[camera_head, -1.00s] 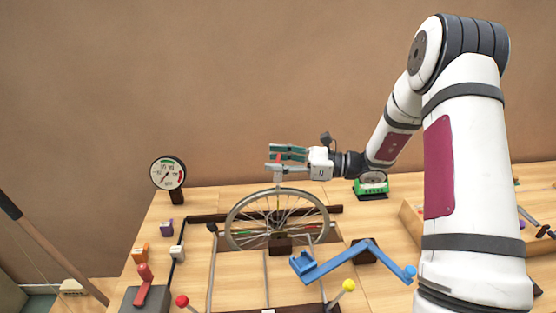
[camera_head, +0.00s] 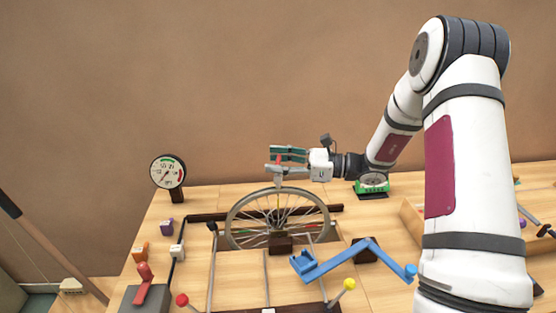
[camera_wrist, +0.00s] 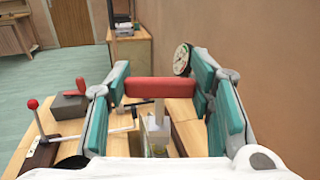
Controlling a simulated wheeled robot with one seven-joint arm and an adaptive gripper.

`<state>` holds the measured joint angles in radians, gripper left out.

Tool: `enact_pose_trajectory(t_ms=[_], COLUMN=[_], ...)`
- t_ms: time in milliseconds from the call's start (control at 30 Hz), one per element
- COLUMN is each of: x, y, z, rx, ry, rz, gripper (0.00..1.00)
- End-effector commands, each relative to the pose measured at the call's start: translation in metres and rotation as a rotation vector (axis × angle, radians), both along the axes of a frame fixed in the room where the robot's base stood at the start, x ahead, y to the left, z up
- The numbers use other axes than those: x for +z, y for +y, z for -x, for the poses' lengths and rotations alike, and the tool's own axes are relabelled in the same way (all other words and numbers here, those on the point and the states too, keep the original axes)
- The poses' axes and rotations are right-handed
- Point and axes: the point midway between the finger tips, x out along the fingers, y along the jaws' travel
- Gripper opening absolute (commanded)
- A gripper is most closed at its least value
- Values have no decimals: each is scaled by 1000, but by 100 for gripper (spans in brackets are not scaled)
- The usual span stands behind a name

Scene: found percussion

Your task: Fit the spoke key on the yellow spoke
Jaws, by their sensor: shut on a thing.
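My gripper (camera_head: 288,155) is above the top of the spoked wheel (camera_head: 232,212), reaching in from the right. In the wrist view its teal-padded fingers (camera_wrist: 162,95) are shut on the red handle of the spoke key (camera_wrist: 160,87). The key's grey shank (camera_wrist: 158,128) points down between the fingers. In the head view a bit of the red key (camera_head: 277,159) shows by the fingertips, above the wheel's rim. Several spokes fan out from the hub.
A round dial gauge (camera_head: 167,171) stands at the back left. A blue crank-shaped part (camera_head: 330,262) and a yellow-knobbed lever (camera_head: 348,285) are in front of the wheel. A red lever (camera_head: 144,272) is at the left, and a green-based device (camera_head: 373,187) is behind.

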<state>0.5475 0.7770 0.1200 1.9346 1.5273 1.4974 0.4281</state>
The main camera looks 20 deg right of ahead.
Motion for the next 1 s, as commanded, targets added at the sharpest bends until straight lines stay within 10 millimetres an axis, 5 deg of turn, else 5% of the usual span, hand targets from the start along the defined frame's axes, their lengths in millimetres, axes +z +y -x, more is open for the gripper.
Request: enact_pose_trajectory(t_ms=[767, 800, 867, 1000], x=[-18, -17, -17, -17], y=[0, 0, 0, 0], z=[0, 0, 0, 0], rx=[0, 0, 0, 0], ry=[0, -1, -1, 0], rz=[0, 0, 0, 0], gripper=[20, 57, 71, 72])
